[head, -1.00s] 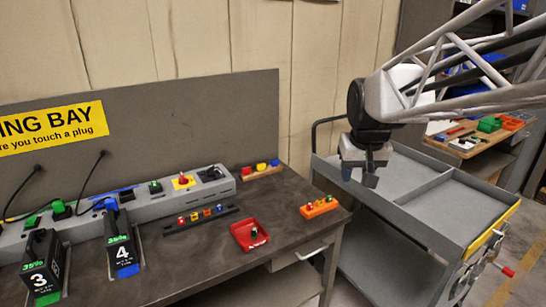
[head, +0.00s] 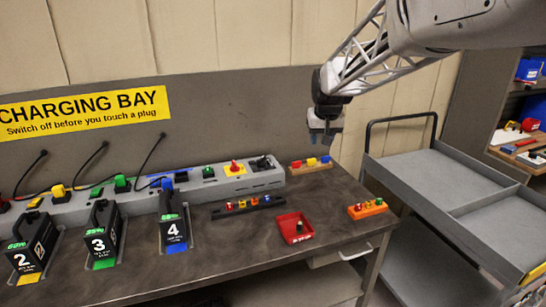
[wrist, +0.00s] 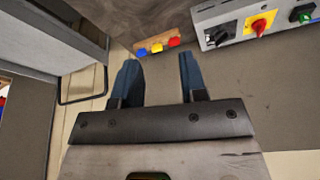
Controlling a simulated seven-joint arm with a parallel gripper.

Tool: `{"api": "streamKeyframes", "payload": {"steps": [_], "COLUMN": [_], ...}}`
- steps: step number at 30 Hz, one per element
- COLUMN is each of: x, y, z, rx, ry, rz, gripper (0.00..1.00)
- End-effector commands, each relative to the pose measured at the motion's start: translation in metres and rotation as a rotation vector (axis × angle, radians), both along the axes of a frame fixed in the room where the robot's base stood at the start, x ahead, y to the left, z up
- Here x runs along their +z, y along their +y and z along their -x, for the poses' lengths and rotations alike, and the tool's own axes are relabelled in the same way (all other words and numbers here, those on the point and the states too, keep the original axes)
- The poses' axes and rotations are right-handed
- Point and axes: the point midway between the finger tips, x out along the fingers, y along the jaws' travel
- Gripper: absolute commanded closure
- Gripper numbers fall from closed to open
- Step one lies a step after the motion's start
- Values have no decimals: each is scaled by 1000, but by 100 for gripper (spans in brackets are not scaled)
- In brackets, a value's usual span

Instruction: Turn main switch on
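The grey power strip (head: 240,183) runs along the back of the bench. Near its right end is a red knob on a yellow plate (head: 234,168), with a black rotary switch (head: 264,163) to its right and a green switch (head: 208,172) to its left. Which is the main switch is not labelled legibly. The wrist view shows the red knob (wrist: 259,26), the black switch (wrist: 221,34) and the green switch (wrist: 301,14) at upper right. My gripper (head: 324,138) is in the air right of the strip, apart from it. Its fingers (wrist: 160,72) are spread and empty.
Numbered battery packs (head: 173,222) stand at the bench's left. A row of coloured pieces on wood (head: 311,165), a dark rack (head: 247,207), a red tray (head: 284,226) and an orange block (head: 367,210) lie on the bench. A grey cart (head: 440,185) stands right.

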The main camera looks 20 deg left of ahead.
Motion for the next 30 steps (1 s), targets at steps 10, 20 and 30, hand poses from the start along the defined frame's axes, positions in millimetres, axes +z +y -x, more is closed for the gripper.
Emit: {"api": "streamKeyframes", "payload": {"steps": [10, 20, 30], "x": [-36, -77, -122], "y": [111, 219, 317], "z": [-34, -49, -50], "rx": [90, 174, 248], "ry": [-13, -26, -39], "rz": [-8, -19, -30], "gripper": [61, 61, 61]}}
